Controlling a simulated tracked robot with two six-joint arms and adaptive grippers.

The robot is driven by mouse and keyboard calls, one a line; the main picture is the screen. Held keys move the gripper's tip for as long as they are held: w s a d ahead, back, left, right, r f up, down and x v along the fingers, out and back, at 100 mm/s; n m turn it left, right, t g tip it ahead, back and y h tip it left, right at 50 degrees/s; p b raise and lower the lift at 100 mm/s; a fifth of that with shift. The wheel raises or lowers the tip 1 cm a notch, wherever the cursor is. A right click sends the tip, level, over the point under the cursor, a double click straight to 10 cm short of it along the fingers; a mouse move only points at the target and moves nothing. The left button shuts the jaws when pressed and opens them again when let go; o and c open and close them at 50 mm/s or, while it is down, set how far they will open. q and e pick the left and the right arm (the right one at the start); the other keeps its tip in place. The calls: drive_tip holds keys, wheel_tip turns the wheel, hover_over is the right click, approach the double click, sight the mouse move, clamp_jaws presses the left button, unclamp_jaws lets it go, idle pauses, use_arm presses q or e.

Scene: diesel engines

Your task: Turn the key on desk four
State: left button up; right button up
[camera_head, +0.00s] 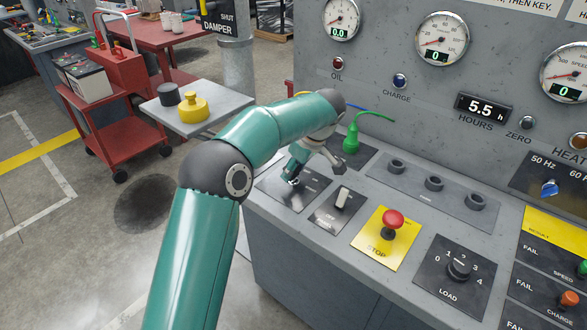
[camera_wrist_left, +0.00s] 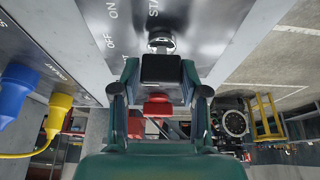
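The desk's key switch plate (camera_head: 313,184) is dark and lies at the left end of the sloping grey console top. In the left wrist view the plate (camera_wrist_left: 125,25) carries OFF, ON and START lettering, with a round metal lock (camera_wrist_left: 160,40) at its edge. The black key head (camera_wrist_left: 161,69) stands in front of the lock, between my left fingers. My left gripper (camera_head: 292,180) reaches down to the plate; in the wrist view its fingers (camera_wrist_left: 160,78) flank the key head closely with no clear gap. My arm hides part of the plate. My right gripper is out of view.
A light toggle (camera_head: 342,198), red stop button (camera_head: 391,222) and load knob (camera_head: 459,269) line the console to the right. A green plug (camera_head: 351,139) stands behind the gripper. A yellow button (camera_head: 193,108) sits on a side stand; a red cart (camera_head: 115,122) is farther left.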

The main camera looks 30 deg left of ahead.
use_arm(q)
drive_tip(key=o, duration=0.3)
drive_tip(key=v, duration=1.2)
drive_tip(key=shift+a, duration=0.1)
idle(0.3)
